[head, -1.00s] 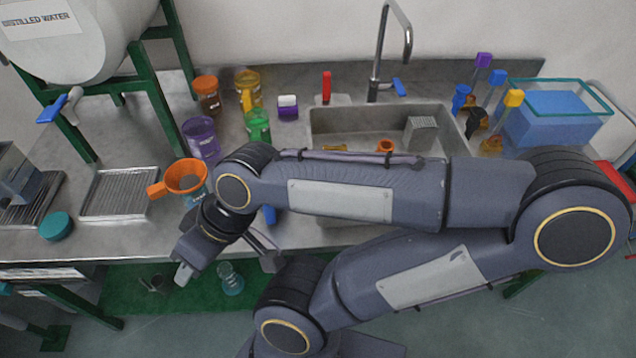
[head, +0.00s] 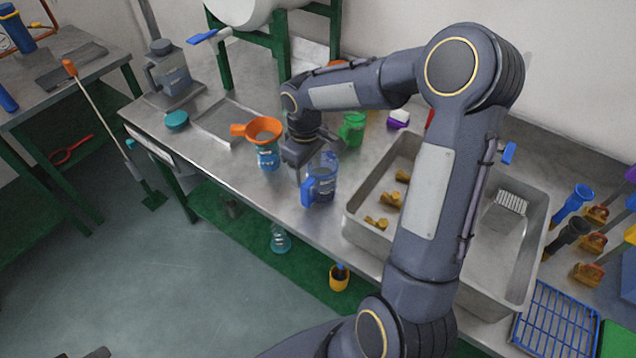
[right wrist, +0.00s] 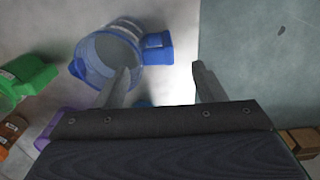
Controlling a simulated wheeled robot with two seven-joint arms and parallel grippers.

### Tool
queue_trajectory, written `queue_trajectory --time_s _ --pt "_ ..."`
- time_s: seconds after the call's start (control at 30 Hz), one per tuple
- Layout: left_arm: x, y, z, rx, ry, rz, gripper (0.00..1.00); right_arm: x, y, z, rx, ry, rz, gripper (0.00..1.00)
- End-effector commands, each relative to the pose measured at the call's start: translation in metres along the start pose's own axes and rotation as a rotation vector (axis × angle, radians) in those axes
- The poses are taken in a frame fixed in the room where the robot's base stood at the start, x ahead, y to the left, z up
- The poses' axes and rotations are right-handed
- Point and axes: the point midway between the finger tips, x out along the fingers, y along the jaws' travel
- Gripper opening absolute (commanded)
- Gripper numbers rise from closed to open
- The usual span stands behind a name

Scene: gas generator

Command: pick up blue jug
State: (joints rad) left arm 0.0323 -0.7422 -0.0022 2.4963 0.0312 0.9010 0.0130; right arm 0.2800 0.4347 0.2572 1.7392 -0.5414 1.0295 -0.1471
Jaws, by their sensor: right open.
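The blue jug (head: 326,170) is clear with a blue rim and a blue handle (head: 307,192). It stands upright on the steel counter, left of the sink. My right gripper (head: 303,158) is beside it at its upper left and partly hidden by its own wrist. In the right wrist view the jug (right wrist: 108,48) lies ahead, with its handle (right wrist: 157,48) beyond the gap between the open fingers (right wrist: 162,78). The gap looks empty, and I cannot tell whether a finger touches the jug. My left gripper is not in view.
An orange funnel (head: 262,130) sits on a blue-labelled bottle left of the jug. A green jug (head: 352,130) stands behind. The sink (head: 365,225) is close on the right, with brass pieces inside. The counter's front edge runs close before the jug.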

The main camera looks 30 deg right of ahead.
Motion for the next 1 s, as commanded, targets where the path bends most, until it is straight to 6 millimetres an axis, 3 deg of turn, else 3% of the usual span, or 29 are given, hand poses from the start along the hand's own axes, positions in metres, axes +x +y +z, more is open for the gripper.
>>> queue_trajectory --time_s 0.53,0.87,1.0 --pt "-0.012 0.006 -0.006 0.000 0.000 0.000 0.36 0.070 0.002 0.000 -0.003 -0.006 -0.004 0.63" --pt "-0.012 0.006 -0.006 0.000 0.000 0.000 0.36 0.078 0.003 0.000 -0.002 -0.002 -0.001 0.63" --pt "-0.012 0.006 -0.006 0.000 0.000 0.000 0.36 0.078 0.003 0.000 -0.002 -0.002 -0.001 0.46"
